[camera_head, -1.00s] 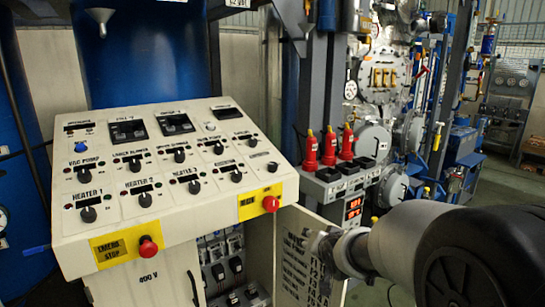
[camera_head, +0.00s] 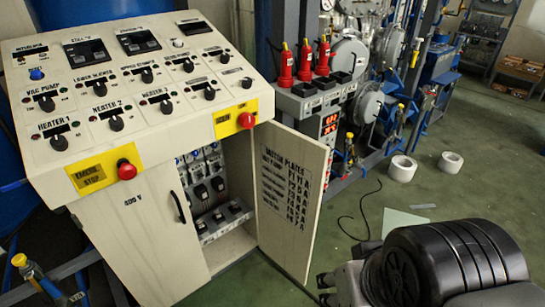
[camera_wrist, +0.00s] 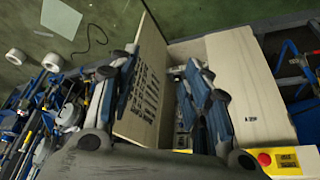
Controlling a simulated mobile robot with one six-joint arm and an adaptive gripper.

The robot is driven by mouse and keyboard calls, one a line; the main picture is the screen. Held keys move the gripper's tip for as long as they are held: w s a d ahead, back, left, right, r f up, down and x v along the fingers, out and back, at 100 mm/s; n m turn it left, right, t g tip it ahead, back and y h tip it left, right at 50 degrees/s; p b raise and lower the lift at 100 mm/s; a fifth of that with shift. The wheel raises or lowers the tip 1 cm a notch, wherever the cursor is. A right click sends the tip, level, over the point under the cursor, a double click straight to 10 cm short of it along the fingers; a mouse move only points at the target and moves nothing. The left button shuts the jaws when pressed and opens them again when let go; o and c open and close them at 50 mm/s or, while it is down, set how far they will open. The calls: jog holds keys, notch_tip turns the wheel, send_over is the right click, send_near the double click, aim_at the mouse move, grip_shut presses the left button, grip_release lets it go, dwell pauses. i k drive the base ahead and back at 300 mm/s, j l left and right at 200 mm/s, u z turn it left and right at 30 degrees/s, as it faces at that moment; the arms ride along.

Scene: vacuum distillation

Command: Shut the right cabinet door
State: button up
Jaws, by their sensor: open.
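The right cabinet door (camera_head: 288,200) is a cream panel with a printed list on its inner face. It stands wide open, swung out to the right of the cabinet. In the wrist view the door (camera_wrist: 148,75) shows between my fingers, its free edge toward the upper left. My gripper (camera_head: 324,289) is low, just right of the door's bottom corner in the head view. In the wrist view my gripper (camera_wrist: 162,62) is open and empty, with its two fingers spread. I cannot tell whether a finger touches the door.
The left cabinet door (camera_head: 145,235) is shut and has a black handle. Breakers (camera_head: 215,185) show inside the open half. A red emergency button (camera_head: 126,170) juts from the panel's front. Two white rolls (camera_head: 402,168) and a pale sheet lie on the green floor at right, otherwise fairly clear.

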aim_at(291, 166)
jog(key=i+l+u, duration=0.1)
jog(key=u, duration=0.4)
jog(key=l+u, duration=0.6)
jog(key=u, duration=0.35)
jog(key=l+u, duration=0.1)
jog(key=l, duration=0.35)
jog(key=k+l+u, duration=0.1)
jog(key=l, duration=0.3)
jog(key=k+l, duration=0.1)
jog(key=l, duration=0.35)
jog(key=l+u, duration=0.15)
jog(key=l, duration=0.3)
jog(key=k+l+u, duration=0.1)
jog(key=l, duration=0.3)
jog(key=k+l+u, duration=0.1)
jog(key=l, duration=0.3)
jog(key=k+l+u, duration=0.1)
jog(key=l, duration=0.3)
jog(key=k+l, duration=0.25)
jog(key=l, duration=0.15)
jog(key=i+l+u, duration=0.2)
jog(key=i+j, duration=0.1)
